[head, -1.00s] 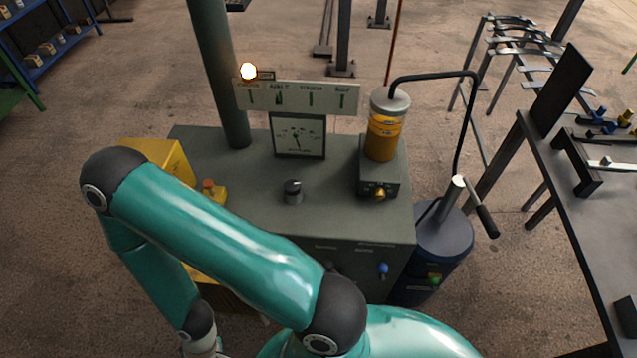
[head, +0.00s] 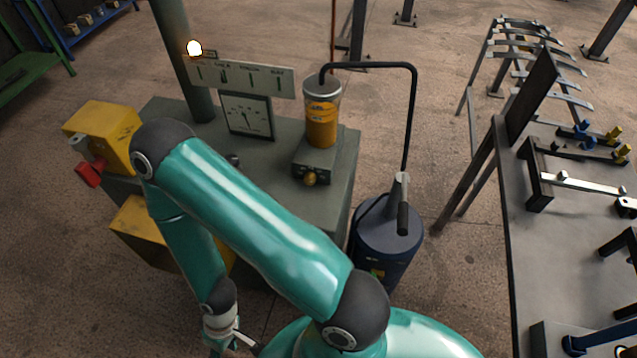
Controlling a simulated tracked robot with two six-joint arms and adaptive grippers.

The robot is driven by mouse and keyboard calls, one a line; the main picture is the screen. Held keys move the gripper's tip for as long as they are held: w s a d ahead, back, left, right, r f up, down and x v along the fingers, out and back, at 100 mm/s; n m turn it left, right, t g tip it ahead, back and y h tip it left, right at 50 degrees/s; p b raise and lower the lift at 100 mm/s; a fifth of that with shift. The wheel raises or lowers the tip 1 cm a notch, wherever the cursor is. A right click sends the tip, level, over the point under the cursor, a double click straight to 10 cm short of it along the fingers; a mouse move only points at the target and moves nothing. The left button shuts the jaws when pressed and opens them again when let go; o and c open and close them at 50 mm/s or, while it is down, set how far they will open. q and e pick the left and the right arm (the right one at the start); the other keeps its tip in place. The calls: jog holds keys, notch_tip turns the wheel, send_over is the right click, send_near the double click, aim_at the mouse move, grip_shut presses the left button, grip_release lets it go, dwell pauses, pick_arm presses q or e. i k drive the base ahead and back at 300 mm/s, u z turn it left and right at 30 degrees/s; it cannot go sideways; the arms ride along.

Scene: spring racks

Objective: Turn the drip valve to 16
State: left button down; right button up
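An oil reservoir (head: 322,122) with amber liquid stands on the right of the grey-green cabinet (head: 338,186). A brass knob (head: 310,180) sits on the front of its base; this looks like the drip valve, but I cannot read any number on it. A square gauge (head: 247,116) with a needle stands to its left; its figures are too small to read. My teal arm crosses in front of the cabinet. Its wrist hangs at the lower left, well apart from the knob. Only part of my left gripper (head: 240,341) shows at the bottom edge. My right gripper is not in view.
A black pipe (head: 412,110) arches from the reservoir towards a dark blue drum (head: 385,243). A grey workbench (head: 530,240) stands at right. Bare floor lies between drum and bench.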

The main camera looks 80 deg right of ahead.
aim_at(309, 178)
jog(key=z, duration=0.5)
jog(key=i, duration=0.3)
jog(key=z, duration=0.8)
jog(key=k, duration=0.55)
jog(key=z, duration=0.2)
jog(key=i, duration=0.55)
jog(key=u, duration=0.1)
